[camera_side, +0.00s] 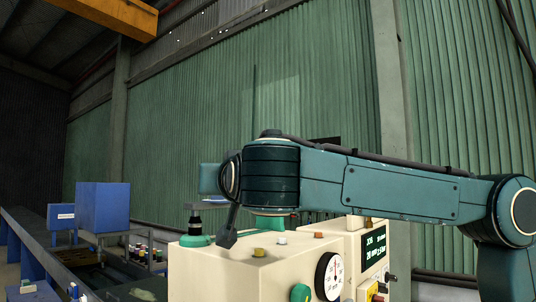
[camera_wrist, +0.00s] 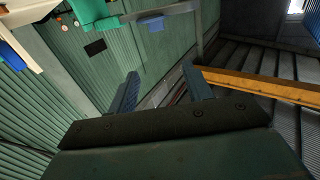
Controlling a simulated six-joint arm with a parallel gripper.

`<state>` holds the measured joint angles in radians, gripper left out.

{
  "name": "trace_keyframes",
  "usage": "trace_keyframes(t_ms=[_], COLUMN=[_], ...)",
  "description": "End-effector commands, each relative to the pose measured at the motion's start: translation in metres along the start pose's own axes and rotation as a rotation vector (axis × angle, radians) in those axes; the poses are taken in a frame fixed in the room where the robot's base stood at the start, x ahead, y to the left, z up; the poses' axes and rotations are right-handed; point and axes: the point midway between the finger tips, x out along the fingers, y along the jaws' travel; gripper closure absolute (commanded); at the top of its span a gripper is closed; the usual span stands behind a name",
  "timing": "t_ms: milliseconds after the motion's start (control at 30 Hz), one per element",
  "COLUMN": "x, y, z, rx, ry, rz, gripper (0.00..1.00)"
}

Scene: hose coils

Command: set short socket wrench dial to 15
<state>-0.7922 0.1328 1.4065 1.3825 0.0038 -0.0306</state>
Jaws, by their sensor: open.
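A round dial (camera_side: 328,276) with a white face and dark rim sits on the front of a cream machine housing (camera_side: 225,270). Its markings are too small to read, and no short socket wrench label can be made out. My gripper (camera_wrist: 160,71) shows in the wrist view with its two blue-grey fingers apart and nothing between them. In the side view the arm reaches left above the housing; its fingers cannot be clearly made out there.
A green knob (camera_side: 300,293) is left of the dial. A display with green text (camera_side: 375,245) is at right. Small coloured knobs (camera_side: 259,252) stand on the housing top. A blue box (camera_side: 103,207) stands at left. In the wrist view a yellow beam (camera_wrist: 265,86) crosses the right side.

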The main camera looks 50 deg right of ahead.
Motion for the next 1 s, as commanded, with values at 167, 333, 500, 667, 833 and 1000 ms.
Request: trace_keyframes(t_ms=[167, 333, 500, 667, 833, 1000], x=[0.000, 0.000, 0.001, 0.007, 0.019, 0.038], y=[0.000, 0.000, 0.000, 0.001, 0.001, 0.001], z=[0.020, 0.025, 0.025, 0.025, 0.025, 0.025], rx=[0.000, 0.003, 0.003, 0.002, 0.002, 0.002], ry=[-0.001, -0.001, -0.002, -0.002, -0.002, -0.002], rz=[0.000, 0.000, 0.000, 0.002, 0.003, 0.003], gripper=[0.50, 0.50, 0.50, 0.50, 0.50, 0.50])
